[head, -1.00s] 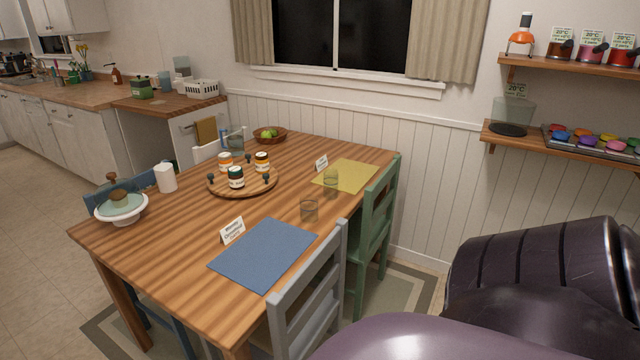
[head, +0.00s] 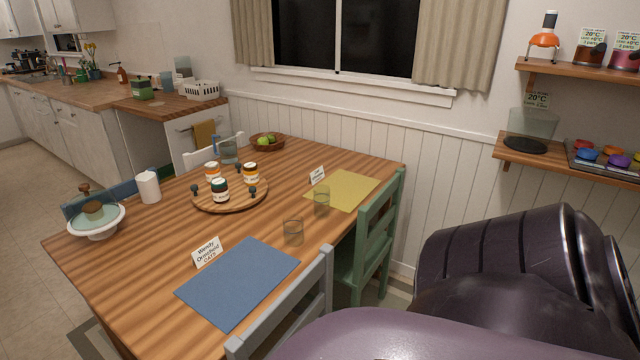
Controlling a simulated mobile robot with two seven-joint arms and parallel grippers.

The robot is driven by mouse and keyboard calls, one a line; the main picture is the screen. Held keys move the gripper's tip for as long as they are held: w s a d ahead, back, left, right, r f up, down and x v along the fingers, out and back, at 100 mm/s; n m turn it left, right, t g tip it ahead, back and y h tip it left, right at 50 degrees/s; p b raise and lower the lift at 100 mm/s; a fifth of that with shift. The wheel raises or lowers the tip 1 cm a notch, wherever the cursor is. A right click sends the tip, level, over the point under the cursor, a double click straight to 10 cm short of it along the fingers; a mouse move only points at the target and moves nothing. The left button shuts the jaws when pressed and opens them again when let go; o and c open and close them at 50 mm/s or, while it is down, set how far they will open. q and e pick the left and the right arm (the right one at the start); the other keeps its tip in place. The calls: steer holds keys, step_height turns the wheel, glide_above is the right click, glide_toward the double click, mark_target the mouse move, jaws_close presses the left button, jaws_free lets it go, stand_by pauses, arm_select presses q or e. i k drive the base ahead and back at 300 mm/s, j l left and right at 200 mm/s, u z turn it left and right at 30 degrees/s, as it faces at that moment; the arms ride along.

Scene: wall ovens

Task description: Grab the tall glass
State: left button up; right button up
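Two clear glasses stand upright on the wooden table. The taller one (head: 321,201) is at the near-left edge of the yellow placemat. The shorter, wider one (head: 293,232) stands nearer, by the far corner of the blue placemat. Another clear glass vessel (head: 228,152) stands at the table's far left side, behind the round wooden tray. Neither gripper shows; only dark purple links of my own arm fill the lower right, apart from the glasses.
A green chair (head: 372,240) and a grey chair (head: 290,305) line the near right side.

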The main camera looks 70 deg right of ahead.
mark_target(321, 198)
steer(key=k+l, duration=0.1)
steer(key=l, duration=0.35)
steer(key=l+u, duration=0.1)
steer(key=l, duration=0.35)
steer(key=k+l, duration=0.15)
steer(key=l, duration=0.25)
steer(key=k+l, duration=0.1)
steer(key=l, duration=0.35)
steer(key=u, duration=0.05)
